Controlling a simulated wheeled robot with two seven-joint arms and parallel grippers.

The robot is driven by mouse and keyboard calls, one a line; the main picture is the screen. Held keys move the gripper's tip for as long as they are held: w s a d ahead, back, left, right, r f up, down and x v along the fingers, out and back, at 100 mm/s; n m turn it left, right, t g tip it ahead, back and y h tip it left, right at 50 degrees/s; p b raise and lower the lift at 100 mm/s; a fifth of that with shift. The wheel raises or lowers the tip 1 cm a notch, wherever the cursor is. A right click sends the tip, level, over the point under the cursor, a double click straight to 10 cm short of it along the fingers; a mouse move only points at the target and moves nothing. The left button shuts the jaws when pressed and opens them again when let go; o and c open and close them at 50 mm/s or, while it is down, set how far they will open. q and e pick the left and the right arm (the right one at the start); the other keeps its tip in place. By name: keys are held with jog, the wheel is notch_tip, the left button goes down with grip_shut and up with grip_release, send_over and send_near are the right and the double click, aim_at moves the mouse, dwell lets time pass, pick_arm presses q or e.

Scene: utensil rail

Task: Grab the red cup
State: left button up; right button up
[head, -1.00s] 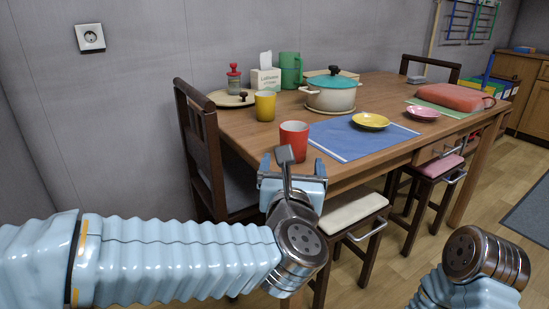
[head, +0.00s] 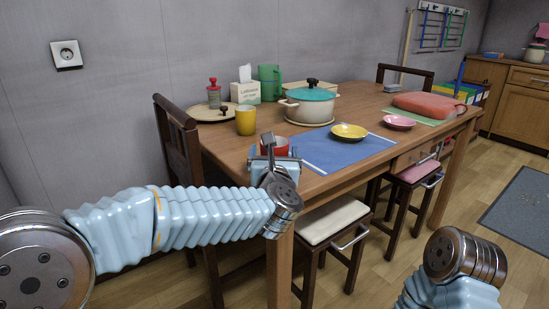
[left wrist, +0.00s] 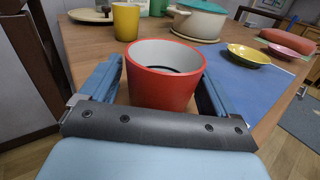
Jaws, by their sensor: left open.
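The red cup (head: 281,146) stands upright near the table's front edge, partly hidden in the head view behind my left gripper (head: 274,160). In the left wrist view the red cup (left wrist: 165,82) sits between the two blue fingers of my left gripper (left wrist: 160,88). The gripper is open, with one finger on each side of the cup. I cannot tell whether either finger touches it. Of my right arm only a wrist part shows at the lower right of the head view; its gripper is out of view.
A yellow cup (head: 245,120) stands behind the red cup. A blue placemat (head: 335,158) with a yellow plate (head: 349,132) lies to the right. A chair (head: 185,150) is at the left.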

pick_arm(q)
jog(key=shift+w, duration=0.1)
jog(key=shift+c, duration=0.5)
jog(key=c, duration=0.9)
jog(key=shift+c, duration=0.3)
